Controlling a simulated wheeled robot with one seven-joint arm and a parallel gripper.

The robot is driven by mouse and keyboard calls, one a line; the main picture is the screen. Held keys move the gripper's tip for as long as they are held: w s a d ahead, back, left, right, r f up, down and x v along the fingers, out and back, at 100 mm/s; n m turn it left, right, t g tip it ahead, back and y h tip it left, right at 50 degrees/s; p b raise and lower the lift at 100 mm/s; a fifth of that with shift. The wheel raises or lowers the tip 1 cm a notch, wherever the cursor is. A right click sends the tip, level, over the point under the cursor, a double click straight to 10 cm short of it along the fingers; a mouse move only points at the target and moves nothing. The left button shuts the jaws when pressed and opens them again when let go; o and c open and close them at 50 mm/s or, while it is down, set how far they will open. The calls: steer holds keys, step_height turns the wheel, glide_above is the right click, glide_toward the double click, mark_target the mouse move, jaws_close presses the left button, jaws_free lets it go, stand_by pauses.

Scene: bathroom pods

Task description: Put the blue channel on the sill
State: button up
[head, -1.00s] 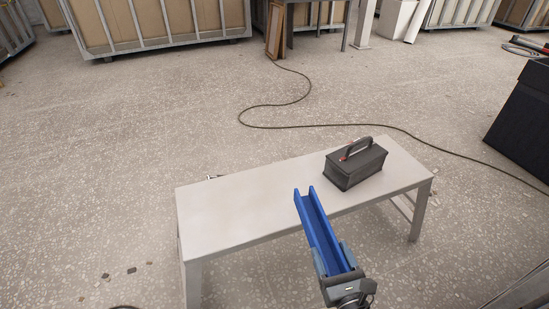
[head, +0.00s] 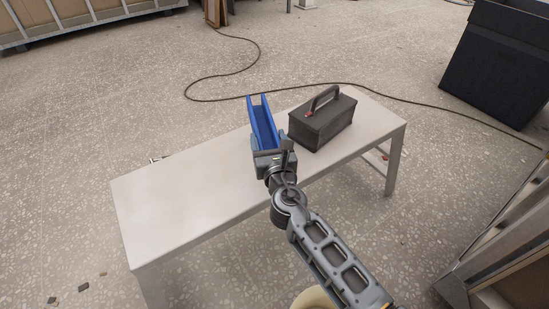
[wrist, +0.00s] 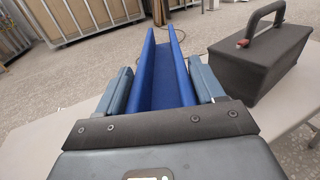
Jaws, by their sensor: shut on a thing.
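The blue channel (head: 263,124) is a long U-shaped piece, open side up. My gripper (head: 268,154) is shut on its near end, with the far end pointing away from me over the bench. In the wrist view the channel (wrist: 172,75) runs forward between the two fingers of my gripper (wrist: 172,88). The channel appears to be held above the bench top; the exact gap cannot be told. No sill can be clearly made out in these frames.
A white bench (head: 180,200) stands below the channel. A dark grey toolbox (head: 321,121) with a handle sits on it, just right of the channel. A black bin (head: 497,65) stands at the right, a framed panel (head: 505,245) lower right. A cable (head: 215,98) crosses the floor behind.

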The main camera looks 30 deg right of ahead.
steer(key=shift+w+d+r+b, duration=0.15)
steer(key=shift+w+d+b, duration=0.3)
steer(key=shift+w+d, duration=0.25)
steer(key=shift+d, duration=0.2)
step_height(320, 180, down, 10)
steer(key=b, duration=0.7)
steer(key=shift+w+b, duration=0.1)
steer(key=shift+b, duration=0.3)
steer(key=shift+r, duration=0.15)
steer(key=o, duration=1.1)
steer(key=shift+c, duration=0.2)
